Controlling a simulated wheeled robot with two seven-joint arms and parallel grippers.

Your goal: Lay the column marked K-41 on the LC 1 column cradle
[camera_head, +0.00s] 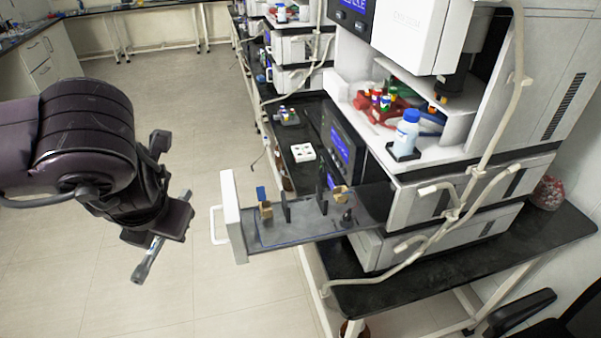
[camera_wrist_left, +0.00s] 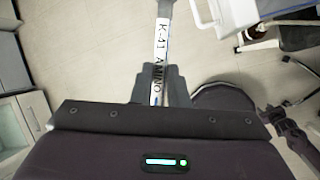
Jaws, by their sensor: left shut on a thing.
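The column (camera_head: 147,262) is a slim grey metal tube. In the left wrist view its white label (camera_wrist_left: 161,48) reads K-41 AMINO. My left gripper (camera_head: 160,231) is shut around the column and holds it tilted in the air, over the floor. It is left of a pulled-out drawer tray, clear of it. This tray (camera_head: 290,234) carries upright black clips (camera_head: 286,208) and tan blocks (camera_head: 266,211), which look like the column cradle. No column shows in it, and I cannot read an LC 1 mark. My right gripper is not in view.
The drawer's white front and handle (camera_head: 231,212) stick out between my left gripper and the cradle. Stacked instruments (camera_head: 440,200) stand on the black bench (camera_head: 480,265). Pale tubing hangs in front of them. A white holed block (camera_head: 303,152) lies behind the drawer. The floor at left is open.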

